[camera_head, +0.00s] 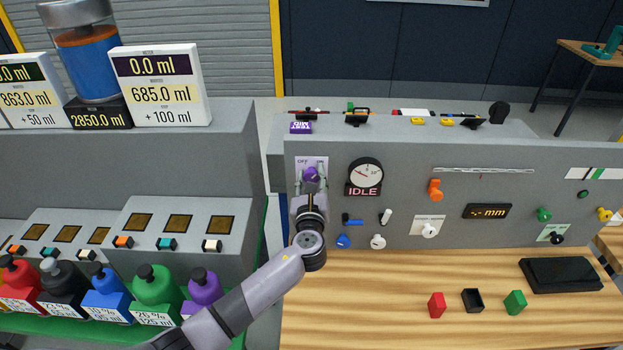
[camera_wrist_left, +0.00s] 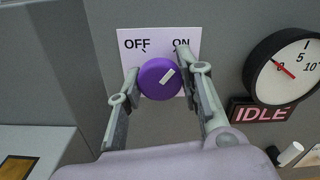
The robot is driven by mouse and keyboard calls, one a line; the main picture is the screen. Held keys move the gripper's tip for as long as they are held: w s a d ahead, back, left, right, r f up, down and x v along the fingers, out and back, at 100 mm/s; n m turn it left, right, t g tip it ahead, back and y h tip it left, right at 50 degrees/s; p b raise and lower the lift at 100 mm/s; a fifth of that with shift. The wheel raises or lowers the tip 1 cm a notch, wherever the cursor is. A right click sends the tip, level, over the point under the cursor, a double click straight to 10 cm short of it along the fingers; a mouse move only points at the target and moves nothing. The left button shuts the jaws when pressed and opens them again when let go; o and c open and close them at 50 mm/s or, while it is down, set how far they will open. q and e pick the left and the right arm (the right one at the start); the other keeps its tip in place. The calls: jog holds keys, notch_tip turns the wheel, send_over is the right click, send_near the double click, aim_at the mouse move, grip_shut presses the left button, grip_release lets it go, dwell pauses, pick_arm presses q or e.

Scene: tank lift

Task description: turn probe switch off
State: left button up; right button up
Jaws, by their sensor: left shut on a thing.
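The probe switch is a round purple knob (camera_wrist_left: 160,79) with a white mark, on a white plate (camera_wrist_left: 187,37) labelled OFF on the left and ON on the right. The white mark points up and right, toward ON. In the head view the purple knob (camera_head: 311,174) sits at the upper left of the grey panel. My left gripper (camera_wrist_left: 166,85) is shut on the knob, one finger on each side; it also shows in the head view (camera_head: 312,181). My right gripper is in neither view.
A round gauge (camera_head: 365,174) with an IDLE sign (camera_head: 362,191) is right of the switch. Below are blue and white knobs. Colored bottles (camera_head: 110,290) stand left. Red, black and green blocks lie on the wooden table (camera_head: 380,315).

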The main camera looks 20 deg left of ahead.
pick_arm(q)
jog(key=n+b, duration=0.2)
jog(key=shift+f+n, duration=0.2)
jog(key=shift+n, duration=0.1)
jog(key=n+b, duration=0.4)
jog(key=n, duration=0.1)
jog(key=n+b, duration=0.3)
jog(key=n, duration=0.1)
jog(key=shift+n, duration=0.4)
jog(key=shift+r+n+b, duration=0.1)
jog(key=shift+n+b, duration=0.8)
jog(key=shift+n, duration=0.6)
jog(key=o, duration=1.2)
jog(key=shift+r, duration=0.1)
